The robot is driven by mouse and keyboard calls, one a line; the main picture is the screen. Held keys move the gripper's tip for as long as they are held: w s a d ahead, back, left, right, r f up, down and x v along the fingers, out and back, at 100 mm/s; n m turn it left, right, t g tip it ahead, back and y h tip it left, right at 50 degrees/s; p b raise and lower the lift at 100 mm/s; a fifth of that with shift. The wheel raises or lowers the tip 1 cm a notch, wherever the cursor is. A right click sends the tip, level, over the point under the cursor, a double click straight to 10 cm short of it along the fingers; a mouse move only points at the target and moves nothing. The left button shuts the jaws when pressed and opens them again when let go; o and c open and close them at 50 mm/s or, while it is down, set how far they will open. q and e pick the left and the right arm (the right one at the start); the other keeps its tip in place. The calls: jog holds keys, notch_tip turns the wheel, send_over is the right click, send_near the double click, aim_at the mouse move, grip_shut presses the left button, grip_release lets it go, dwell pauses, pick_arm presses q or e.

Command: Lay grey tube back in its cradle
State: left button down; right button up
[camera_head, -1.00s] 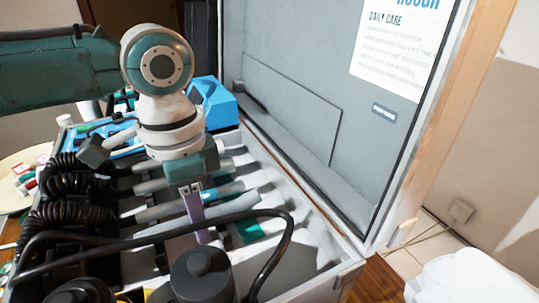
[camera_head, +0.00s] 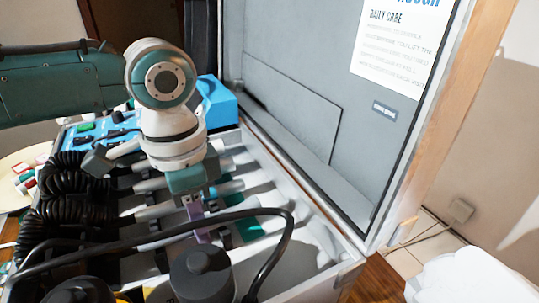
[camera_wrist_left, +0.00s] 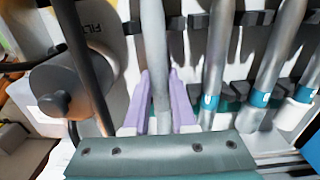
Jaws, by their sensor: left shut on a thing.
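The grey tube (camera_wrist_left: 154,45) runs lengthwise in the left wrist view, between the two purple fingers of my left gripper (camera_wrist_left: 158,108). The fingers are shut on it near its lower end. In the head view my left gripper (camera_head: 197,218) reaches down into the open case, and the arm hides most of the tube. A dark clip of the rack (camera_wrist_left: 172,24) shows next to the tube's upper part. I cannot tell whether the tube touches its cradle. My right gripper is not in view.
Tubes with blue bands (camera_wrist_left: 219,60) lie in the rack beside the held one. A thick black hose (camera_head: 262,212) arcs in front of my gripper. Dark round caps (camera_head: 202,272) stand nearest. A blue box (camera_head: 218,102) is behind. The case lid (camera_head: 330,70) stands open on the right.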

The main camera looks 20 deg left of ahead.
pick_arm(q)
jog(key=shift+p, duration=0.3)
jog(key=c, duration=0.7)
grip_release()
jog(key=shift+o, duration=0.2)
notch_tip(320, 180, up, 8)
jog(key=p, duration=0.9)
jog(key=shift+a, duration=0.1)
jog(key=shift+f, duration=0.1)
jog(key=shift+s+a, duration=0.1)
